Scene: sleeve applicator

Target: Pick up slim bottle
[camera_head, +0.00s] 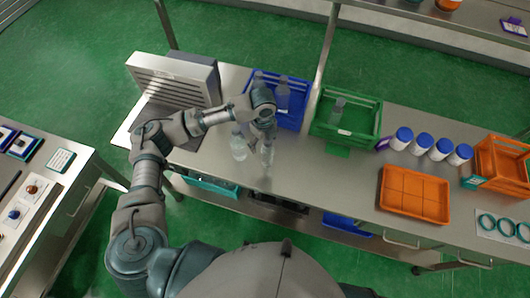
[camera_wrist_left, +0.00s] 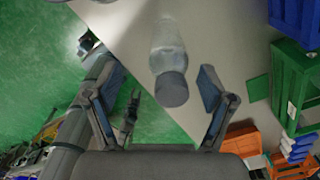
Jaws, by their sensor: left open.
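A slim clear bottle (camera_head: 268,154) stands on the steel bench near its front edge, just below my left gripper (camera_head: 264,132). In the left wrist view the bottle (camera_wrist_left: 167,52) shows its grey cap toward me, between the two spread fingers of my left gripper (camera_wrist_left: 150,82). The fingers are apart and neither visibly touches the bottle. In the head view the gripper and wrist hide the bottle's upper part. My right gripper is not in view.
A wider clear bottle (camera_head: 238,148) stands close to the left. A blue crate (camera_head: 292,119) with bottles is behind, and a green crate (camera_head: 370,117) with one bottle is right of it. An orange tray (camera_head: 413,217) and several blue-capped white containers (camera_head: 422,146) are farther right.

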